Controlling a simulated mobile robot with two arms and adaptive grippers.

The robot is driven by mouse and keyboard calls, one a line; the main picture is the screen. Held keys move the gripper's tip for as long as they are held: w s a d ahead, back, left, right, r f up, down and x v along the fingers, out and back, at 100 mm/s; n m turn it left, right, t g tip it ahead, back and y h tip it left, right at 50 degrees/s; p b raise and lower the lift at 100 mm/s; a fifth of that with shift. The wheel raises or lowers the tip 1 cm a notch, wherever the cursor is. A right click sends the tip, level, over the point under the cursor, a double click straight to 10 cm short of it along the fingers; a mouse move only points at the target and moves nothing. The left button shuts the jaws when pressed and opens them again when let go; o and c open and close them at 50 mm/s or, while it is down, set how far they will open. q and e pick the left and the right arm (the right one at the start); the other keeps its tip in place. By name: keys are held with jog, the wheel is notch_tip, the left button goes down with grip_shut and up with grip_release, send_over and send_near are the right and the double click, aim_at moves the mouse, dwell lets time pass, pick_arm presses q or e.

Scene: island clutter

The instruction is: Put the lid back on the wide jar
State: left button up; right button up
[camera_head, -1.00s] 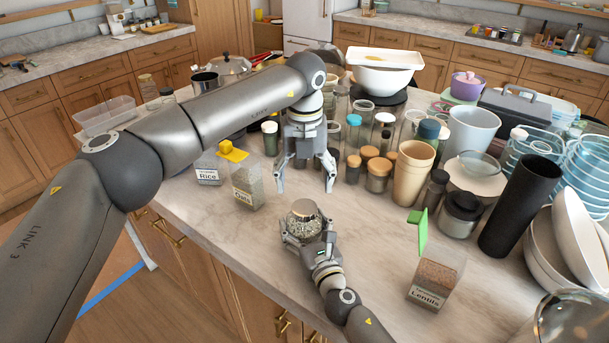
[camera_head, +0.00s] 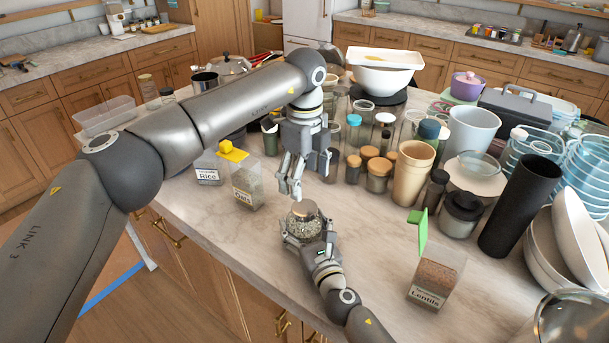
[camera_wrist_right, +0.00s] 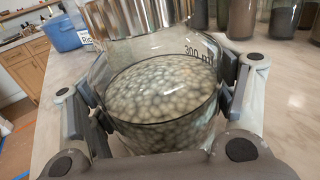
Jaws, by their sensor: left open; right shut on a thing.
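The wide jar (camera_head: 303,228) is clear glass filled with pale round beads or beans, upright near the front edge of the counter. It also shows in the right wrist view (camera_wrist_right: 165,95), with a "300 ml" mark. My right gripper (camera_head: 306,234) is shut around its sides. The lid (camera_head: 303,209), brownish on top with a shiny metallic side, rests over the jar's mouth; I cannot tell whether it is fully seated. The lid's side also shows in the right wrist view (camera_wrist_right: 135,17). My left gripper (camera_head: 290,190) is open and empty, pointing down just above and behind the lid.
A yellow-lidded oats container (camera_head: 246,183) and a rice container (camera_head: 208,168) stand left. A green-flapped lentils container (camera_head: 437,279) stands right. Several cork-topped jars, a tan cup (camera_head: 411,172) and a black cylinder (camera_head: 521,205) crowd behind. Counter beside the jar is clear.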

aim_at(304, 207)
pick_arm(q)
jog(key=shift+f, duration=4)
